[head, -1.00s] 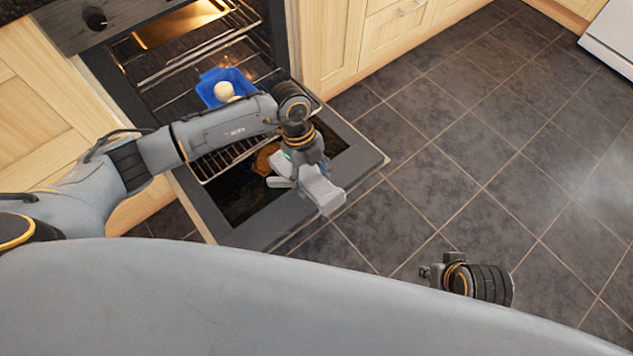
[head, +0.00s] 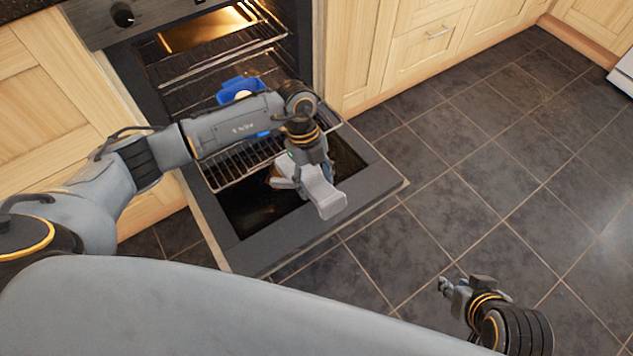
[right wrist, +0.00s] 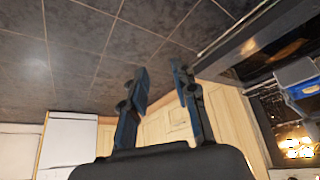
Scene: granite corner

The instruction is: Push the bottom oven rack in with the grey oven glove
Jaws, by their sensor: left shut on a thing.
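The bottom oven rack (head: 232,168) is a wire grid drawn out over the lowered oven door (head: 370,180). My left gripper (head: 306,175) is shut on the grey oven glove (head: 326,195), above the door near the rack's front right part. My left arm hides much of the rack, and I cannot tell whether the glove touches it. My right gripper (head: 457,290) is open and empty above the floor, away from the oven; its parted fingers show in the right wrist view (right wrist: 160,72).
A blue dish (head: 240,84) with a pale round thing inside sits in the oven opening, partly behind my arm. An upper rack (head: 215,55) is inside the lit oven. The tiled floor (head: 480,170) to the right is clear.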

